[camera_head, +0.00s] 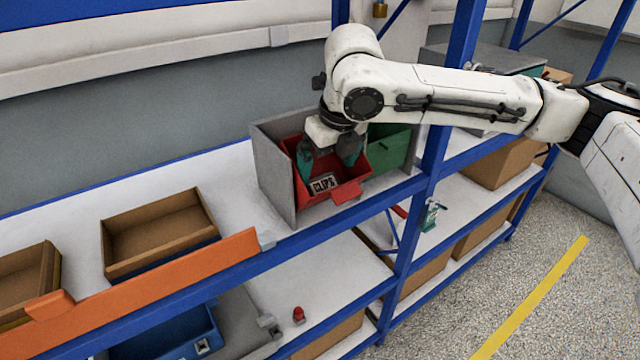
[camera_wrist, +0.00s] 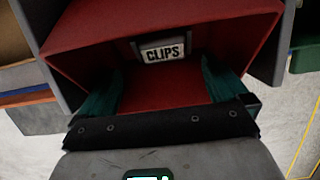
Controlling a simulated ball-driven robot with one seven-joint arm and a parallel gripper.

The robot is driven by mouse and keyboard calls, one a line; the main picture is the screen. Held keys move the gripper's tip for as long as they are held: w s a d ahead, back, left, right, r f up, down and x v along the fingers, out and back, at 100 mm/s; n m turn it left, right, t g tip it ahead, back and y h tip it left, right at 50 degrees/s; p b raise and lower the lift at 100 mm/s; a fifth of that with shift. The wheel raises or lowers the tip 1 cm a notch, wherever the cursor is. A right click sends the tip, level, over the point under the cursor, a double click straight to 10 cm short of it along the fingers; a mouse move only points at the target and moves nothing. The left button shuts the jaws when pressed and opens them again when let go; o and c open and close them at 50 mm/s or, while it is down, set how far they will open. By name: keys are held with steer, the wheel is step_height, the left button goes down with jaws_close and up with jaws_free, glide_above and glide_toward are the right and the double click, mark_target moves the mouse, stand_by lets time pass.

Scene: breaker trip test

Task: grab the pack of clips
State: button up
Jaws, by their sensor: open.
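The pack of clips (camera_head: 323,184) shows as a small dark item with a white "CLIPS" label, inside a red bin (camera_head: 350,193). In the wrist view the pack (camera_wrist: 163,50) is ahead of my fingers, near the middle, with red bin walls (camera_wrist: 95,30) around it. My gripper (camera_head: 328,168) reaches down into the red bin from above. Its two teal fingers are apart, one on each side of the label's line in the wrist view (camera_wrist: 162,70). Nothing shows between them. I cannot tell how deep the pack is.
The red bin stands in a grey open-fronted box (camera_head: 272,180) on a blue-framed shelf. A green bin (camera_head: 388,147) is close on its right. Brown open boxes (camera_head: 160,235) and an orange bar (camera_head: 150,277) are to the left. The shelf between is clear.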

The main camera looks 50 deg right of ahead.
mark_target(322, 181)
steer(key=shift+w+d+p+x, duration=0.15)
steer(key=shift+p+x, duration=0.2)
steer(key=shift+x, duration=1)
steer(key=shift+w+d+p+x, duration=0.15)
steer(key=shift+p+x, duration=0.2)
steer(key=shift+x, duration=0.95)
steer(key=c, duration=1.1)
steer(key=shift+o, duration=0.2)
steer(key=shift+r, duration=0.15)
